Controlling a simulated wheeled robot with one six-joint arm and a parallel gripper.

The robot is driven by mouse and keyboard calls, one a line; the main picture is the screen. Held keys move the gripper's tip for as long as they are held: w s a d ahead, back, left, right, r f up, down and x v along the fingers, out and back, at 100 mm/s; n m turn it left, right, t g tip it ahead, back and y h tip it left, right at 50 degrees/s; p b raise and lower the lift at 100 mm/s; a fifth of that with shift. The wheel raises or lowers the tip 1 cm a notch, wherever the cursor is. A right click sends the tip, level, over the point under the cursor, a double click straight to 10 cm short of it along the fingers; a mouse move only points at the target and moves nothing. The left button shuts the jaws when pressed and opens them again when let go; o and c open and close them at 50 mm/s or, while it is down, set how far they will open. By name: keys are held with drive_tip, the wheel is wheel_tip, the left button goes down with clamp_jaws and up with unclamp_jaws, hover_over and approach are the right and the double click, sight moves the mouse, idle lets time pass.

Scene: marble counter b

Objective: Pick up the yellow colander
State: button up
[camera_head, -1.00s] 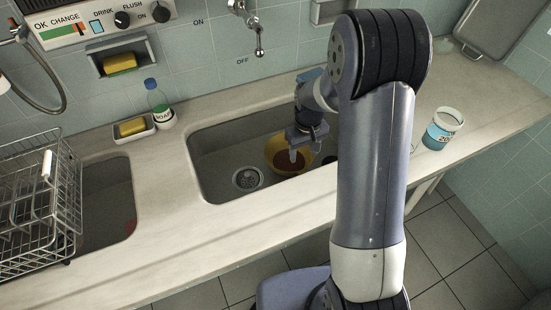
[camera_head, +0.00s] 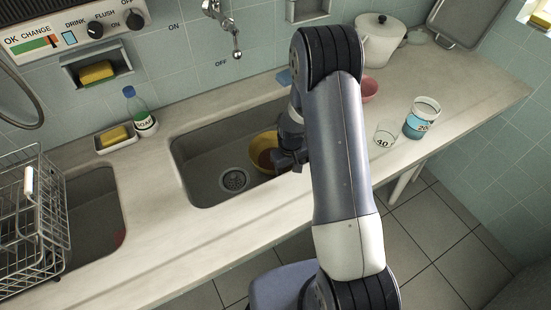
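The yellow colander (camera_head: 258,143) sits in the right-hand sink basin, near its right end, and looks like a round bowl with a darker reddish-brown inside. My gripper (camera_head: 284,163) is at the colander's right side and overlaps its right part in the picture. My arm and wrist hide the colander's right rim. The fingers are small and dark here, so I cannot tell whether they are open or touching the rim.
The sink basin (camera_head: 205,155) has a drain left of the colander. A faucet (camera_head: 236,50) hangs behind it. Right of my arm stand a clear beaker (camera_head: 384,136), a blue-filled beaker (camera_head: 421,118), a pink bowl (camera_head: 369,88) and a white pot (camera_head: 380,42). A wire rack (camera_head: 35,215) stands left.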

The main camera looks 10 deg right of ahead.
drive_tip(key=shift+f, duration=0.25)
drive_tip(key=shift+c, duration=0.2)
clamp_jaws()
idle(0.3)
